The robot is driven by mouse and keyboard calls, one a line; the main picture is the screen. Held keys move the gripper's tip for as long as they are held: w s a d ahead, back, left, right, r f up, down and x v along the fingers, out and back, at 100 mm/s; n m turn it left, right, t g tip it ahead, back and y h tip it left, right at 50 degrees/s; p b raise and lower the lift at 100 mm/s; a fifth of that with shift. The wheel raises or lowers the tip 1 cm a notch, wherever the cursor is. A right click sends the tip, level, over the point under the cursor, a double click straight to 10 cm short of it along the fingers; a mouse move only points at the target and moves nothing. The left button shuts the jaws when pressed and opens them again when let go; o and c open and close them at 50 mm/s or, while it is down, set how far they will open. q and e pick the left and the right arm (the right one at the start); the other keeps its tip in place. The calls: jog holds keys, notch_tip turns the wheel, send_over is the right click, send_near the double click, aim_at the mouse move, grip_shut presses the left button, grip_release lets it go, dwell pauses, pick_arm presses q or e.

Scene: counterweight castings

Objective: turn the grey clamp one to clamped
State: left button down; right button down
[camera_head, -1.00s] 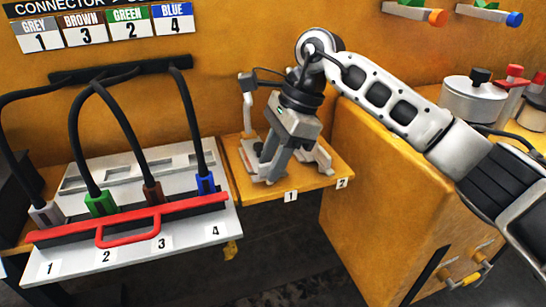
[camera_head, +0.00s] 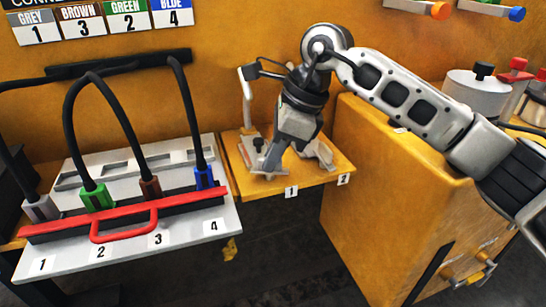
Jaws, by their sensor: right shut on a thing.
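The grey clamp one (camera_head: 262,168) sits on the left part of a small yellow shelf (camera_head: 330,178), behind the label 1. My right gripper (camera_head: 273,155) comes down over it from above, tilted, with its fingers shut at the clamp. The fingers and gripper body hide most of its lever, so its exact angle cannot be told. A second grey clamp (camera_head: 322,154) shows partly behind my gripper, near the label 2. My left gripper is not in view.
At left, a white connector panel (camera_head: 125,245) has a red handled bar (camera_head: 125,213) and several cabled plugs. A yellow cabinet (camera_head: 385,190) stands close right of the shelf, under my right arm. Metal pots (camera_head: 476,95) stand at back right.

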jog(key=m+t+b, duration=0.1)
jog(key=m, duration=0.1)
jog(key=shift+m, duration=0.4)
jog(key=m+t+h+b, duration=0.1)
jog(key=m+b, duration=0.1)
jog(key=m, duration=0.2)
jog(key=m+t+h+b, duration=0.1)
jog(key=m+b, duration=0.2)
jog(key=m, duration=0.1)
jog(key=shift+s+a+t+b, duration=0.2)
jog(key=shift+t+b, duration=0.1)
jog(key=shift+t, duration=0.1)
jog(key=shift+m+h+b, duration=0.3)
jog(key=shift+m+b, duration=0.05)
jog(key=shift+m, duration=0.55)
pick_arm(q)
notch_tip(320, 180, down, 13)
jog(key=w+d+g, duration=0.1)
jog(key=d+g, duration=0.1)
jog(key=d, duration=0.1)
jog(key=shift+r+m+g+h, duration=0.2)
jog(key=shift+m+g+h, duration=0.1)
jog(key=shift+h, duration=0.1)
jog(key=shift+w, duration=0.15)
pick_arm(e)
jog(key=shift+m, duration=0.3)
